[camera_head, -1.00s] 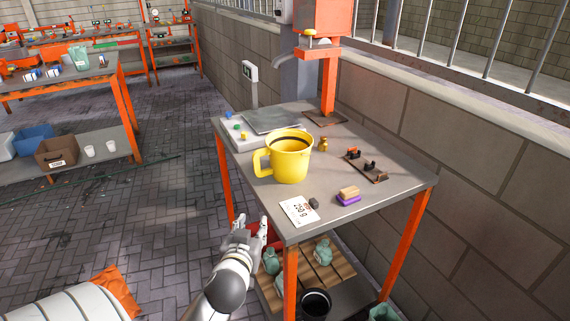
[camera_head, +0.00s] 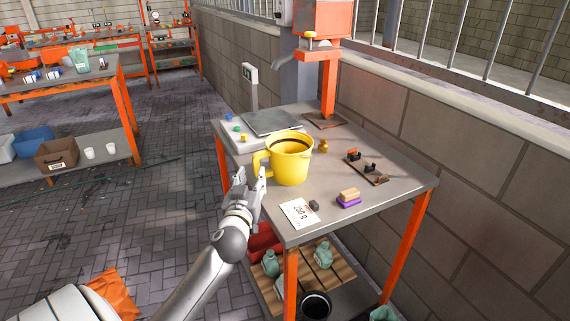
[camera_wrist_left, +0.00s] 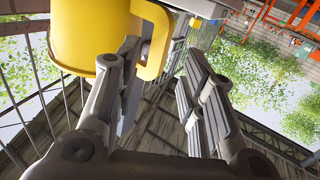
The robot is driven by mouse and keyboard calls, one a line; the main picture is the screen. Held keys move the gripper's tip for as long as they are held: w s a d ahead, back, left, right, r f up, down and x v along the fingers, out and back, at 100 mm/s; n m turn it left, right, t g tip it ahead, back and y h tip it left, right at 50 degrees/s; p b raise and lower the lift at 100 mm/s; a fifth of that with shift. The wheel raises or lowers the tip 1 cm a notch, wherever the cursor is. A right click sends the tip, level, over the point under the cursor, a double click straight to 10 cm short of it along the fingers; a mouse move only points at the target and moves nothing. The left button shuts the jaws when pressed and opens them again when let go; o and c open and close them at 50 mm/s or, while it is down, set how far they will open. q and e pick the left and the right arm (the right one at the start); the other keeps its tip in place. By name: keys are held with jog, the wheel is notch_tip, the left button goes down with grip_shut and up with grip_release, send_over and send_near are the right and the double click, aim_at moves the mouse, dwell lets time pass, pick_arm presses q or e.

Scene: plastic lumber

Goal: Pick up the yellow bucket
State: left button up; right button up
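The yellow bucket (camera_head: 292,164), shaped like a mug with a side handle, stands upright on the grey table (camera_head: 375,208). Its handle faces left, towards my left gripper (camera_head: 252,175). That gripper is at the table's left edge, just in front of and below the handle. In the left wrist view, the bucket (camera_wrist_left: 95,35) fills the upper left, and its handle (camera_wrist_left: 157,45) shows between the spread fingers (camera_wrist_left: 160,70), near their tips. The fingers are open and not closed on the handle. My right gripper is not in view.
A scale (camera_head: 270,122) lies behind the bucket. A white card (camera_head: 298,213), a sponge-like block (camera_head: 349,196) and a dark fixture (camera_head: 366,167) lie on the table. A brick wall (camera_head: 470,190) stands to the right. The lower shelf holds bottles (camera_head: 323,254).

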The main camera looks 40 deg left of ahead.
aim_at(256, 167)
pick_arm(q)
jog(key=x, duration=0.4)
jog(key=shift+w, duration=0.2)
grip_shut()
